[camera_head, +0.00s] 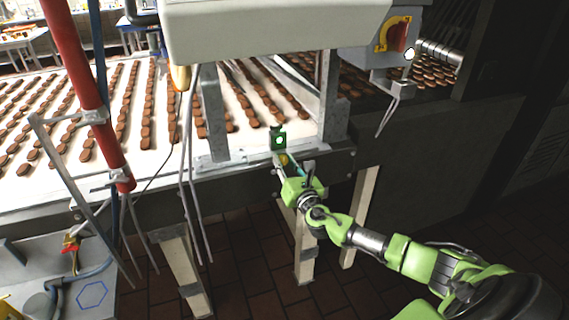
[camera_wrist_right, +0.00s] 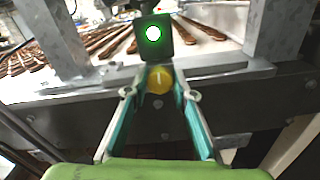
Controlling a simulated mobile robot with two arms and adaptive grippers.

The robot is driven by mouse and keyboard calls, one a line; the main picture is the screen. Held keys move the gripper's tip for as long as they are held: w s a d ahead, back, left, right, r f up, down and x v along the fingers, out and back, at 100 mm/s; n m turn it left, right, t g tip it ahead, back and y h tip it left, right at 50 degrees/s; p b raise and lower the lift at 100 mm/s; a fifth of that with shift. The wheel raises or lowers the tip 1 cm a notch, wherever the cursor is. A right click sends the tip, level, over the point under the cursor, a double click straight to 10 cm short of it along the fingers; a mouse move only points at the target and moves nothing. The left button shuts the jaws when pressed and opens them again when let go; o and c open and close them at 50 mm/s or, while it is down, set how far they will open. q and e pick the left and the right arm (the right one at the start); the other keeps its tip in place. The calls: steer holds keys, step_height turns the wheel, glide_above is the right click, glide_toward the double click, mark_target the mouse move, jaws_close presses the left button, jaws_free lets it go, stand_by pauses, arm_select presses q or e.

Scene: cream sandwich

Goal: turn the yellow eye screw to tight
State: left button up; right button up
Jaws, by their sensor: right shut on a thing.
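The yellow eye screw (camera_wrist_right: 159,79) shows in the right wrist view as a round yellow head with a pale upright line on it. It sits on the front rail of the conveyor, just below a small dark green box (camera_wrist_right: 153,36) with a lit green lamp. My right gripper (camera_head: 284,161) reaches the rail from the lower right, and its two fingers are shut on the screw, one on each side. In the head view the screw (camera_head: 284,158) is small and partly hidden by the fingers. My left gripper is not in view.
A conveyor (camera_head: 103,159) with rows of brown biscuits runs behind the rail. Grey metal posts (camera_head: 213,115) stand near the screw. A red pole (camera_head: 82,75) and hanging cables are at left. A red and yellow switch (camera_head: 396,36) is at upper right. Tiled floor lies below.

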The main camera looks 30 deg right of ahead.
steer(key=m+b, duration=0.2)
steer(key=m, duration=0.1)
steer(key=shift+f, duration=0.2)
steer(key=m+b, duration=0.2)
steer(key=m, duration=0.3)
steer(key=shift+d+m, duration=0.1)
steer(key=shift+m, duration=0.3)
steer(key=m+b, duration=0.1)
steer(key=m, duration=0.3)
steer(key=shift+m, duration=2.3)
steer(key=o, duration=1.1)
